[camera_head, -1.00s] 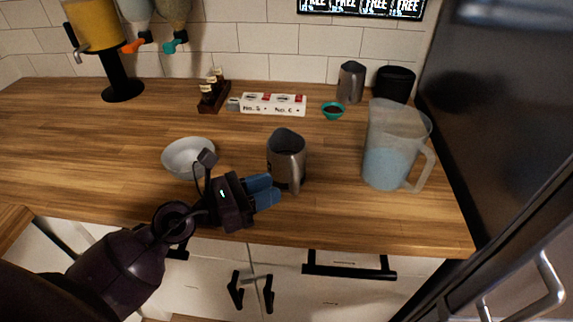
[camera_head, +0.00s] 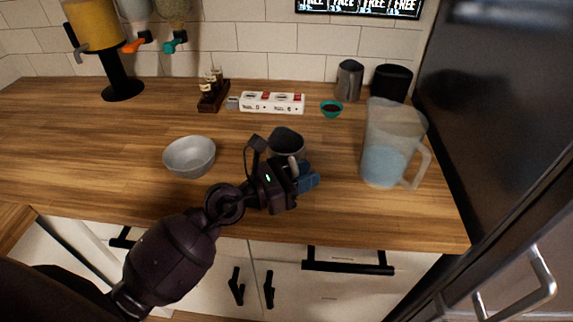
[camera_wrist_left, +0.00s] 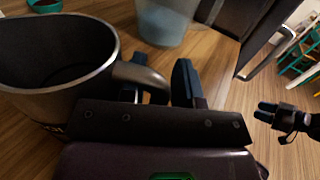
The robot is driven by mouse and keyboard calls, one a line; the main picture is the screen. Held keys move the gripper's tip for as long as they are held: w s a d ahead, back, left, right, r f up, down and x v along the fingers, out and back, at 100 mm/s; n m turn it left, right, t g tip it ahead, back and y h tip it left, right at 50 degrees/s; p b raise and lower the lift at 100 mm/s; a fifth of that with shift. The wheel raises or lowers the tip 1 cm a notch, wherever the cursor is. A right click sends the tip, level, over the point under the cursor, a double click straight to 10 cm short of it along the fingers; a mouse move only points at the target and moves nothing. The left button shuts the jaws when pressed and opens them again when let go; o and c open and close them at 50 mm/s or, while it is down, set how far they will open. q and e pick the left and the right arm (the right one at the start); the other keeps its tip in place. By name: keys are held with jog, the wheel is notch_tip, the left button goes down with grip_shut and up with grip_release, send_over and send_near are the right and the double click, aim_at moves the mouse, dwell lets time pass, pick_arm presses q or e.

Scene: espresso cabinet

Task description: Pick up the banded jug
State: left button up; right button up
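A steel jug (camera_head: 286,141) stands upright on the wooden counter, partly hidden behind my left gripper (camera_head: 308,178). In the left wrist view the jug (camera_wrist_left: 62,100) fills the left side, with its handle toward the fingers and a dark patch low on its side. My left gripper (camera_wrist_left: 160,90) is open, its blue fingers on either side of the handle; contact is not clear. My right gripper (camera_wrist_left: 266,110) shows small at the right of the left wrist view, its blue fingers apart and empty. A second steel jug (camera_head: 349,80) stands at the back by the wall.
A grey bowl (camera_head: 190,157) is left of the gripper. A clear pitcher (camera_head: 390,150) stands to the right. A teal cup (camera_head: 331,109), a white box (camera_head: 272,102), a bottle rack (camera_head: 213,95) and a black canister (camera_head: 391,82) are behind. The left counter is mostly clear.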

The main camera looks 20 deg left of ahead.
pick_arm(q)
grip_shut()
pick_arm(e)
jog(key=shift+d+r, duration=0.1)
jog(key=shift+d, duration=0.05)
pick_arm(q)
jog(key=shift+r, duration=0.25)
pick_arm(e)
jog(key=shift+r, duration=0.2)
pick_arm(q)
jog(key=shift+r, duration=0.2)
notch_tip(320, 180, up, 19)
jog(key=p, duration=0.5)
jog(key=shift+p, duration=0.4)
pick_arm(e)
jog(key=shift+r, duration=2.7)
